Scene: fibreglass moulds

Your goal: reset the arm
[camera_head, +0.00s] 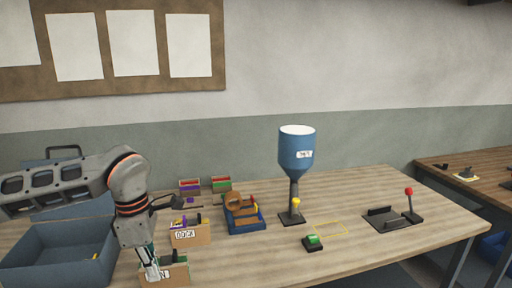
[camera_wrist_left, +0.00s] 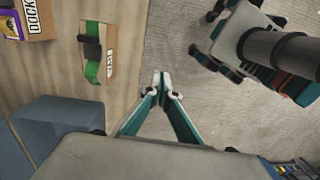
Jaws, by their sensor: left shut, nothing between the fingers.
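My left arm comes in from the left in the head view and bends down at the front left of the table. My left gripper (camera_head: 152,272) is shut and empty, in front of a small labelled cardboard box (camera_head: 178,275) at the table's front. In the left wrist view the left gripper's (camera_wrist_left: 161,78) fingertips meet over the grey floor, just off the table's edge. The same box, holding a green and black item, shows beside it in that view (camera_wrist_left: 110,62). My right gripper is not in the head view.
A blue bin (camera_head: 60,250) stands at the left. A box labelled DOCK (camera_head: 190,236), a blue tray (camera_head: 246,222), a blue hopper (camera_head: 296,155), a green button (camera_head: 312,242) and a red-knobbed lever device (camera_head: 390,219) stand on the wooden table (camera_head: 430,235). A yellow outline (camera_head: 331,229) is bare.

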